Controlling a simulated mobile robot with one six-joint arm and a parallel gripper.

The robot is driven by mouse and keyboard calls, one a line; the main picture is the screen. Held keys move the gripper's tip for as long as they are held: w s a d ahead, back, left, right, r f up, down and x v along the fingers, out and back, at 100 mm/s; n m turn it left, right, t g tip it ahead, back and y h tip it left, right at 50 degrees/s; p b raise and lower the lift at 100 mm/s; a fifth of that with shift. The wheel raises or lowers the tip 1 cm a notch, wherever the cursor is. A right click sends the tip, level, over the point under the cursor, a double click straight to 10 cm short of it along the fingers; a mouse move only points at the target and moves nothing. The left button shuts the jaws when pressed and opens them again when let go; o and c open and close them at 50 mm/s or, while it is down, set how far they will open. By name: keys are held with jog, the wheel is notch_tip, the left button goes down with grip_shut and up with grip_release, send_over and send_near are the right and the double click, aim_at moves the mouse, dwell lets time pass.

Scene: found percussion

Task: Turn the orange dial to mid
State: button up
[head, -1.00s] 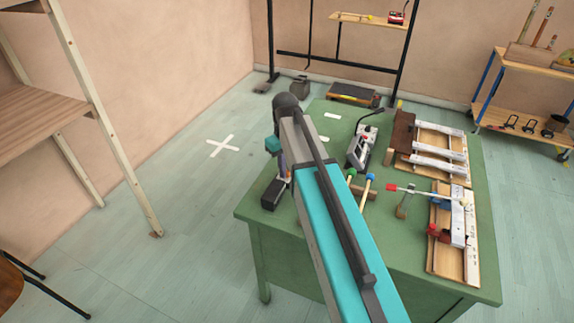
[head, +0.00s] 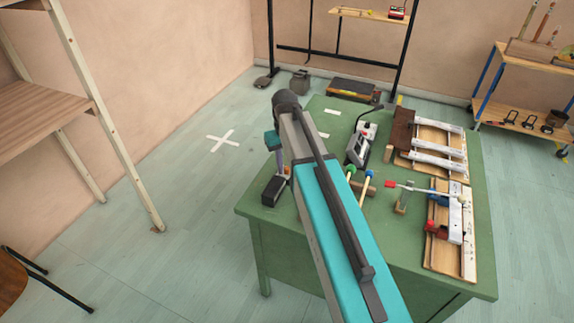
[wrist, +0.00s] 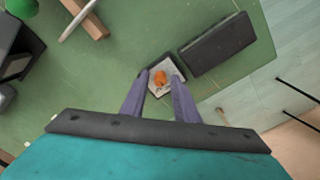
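The orange dial (wrist: 160,77) shows in the wrist view on a small light plate (wrist: 168,69). My gripper (wrist: 160,78) points down at it with its two purple fingers spread. One fingertip is on each side of the dial, with a visible gap between the fingers and the dial. I cannot tell how high the fingertips are above the plate.
A black box (head: 274,190) lies right beside the plate; it also shows in the wrist view (wrist: 217,44). Mallets (head: 367,185), a grey device (head: 359,148) and wooden boards with white bars (head: 437,160) stand to the right. The table edge is close to the dial.

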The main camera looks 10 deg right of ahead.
aim_at(286, 168)
jog(key=shift+o, duration=0.5)
notch_tip(286, 168, up, 14)
jog(key=p, duration=0.9)
jog(key=shift+a+p, duration=0.15)
jog(key=shift+p, duration=0.2)
jog(key=shift+f, duration=0.15)
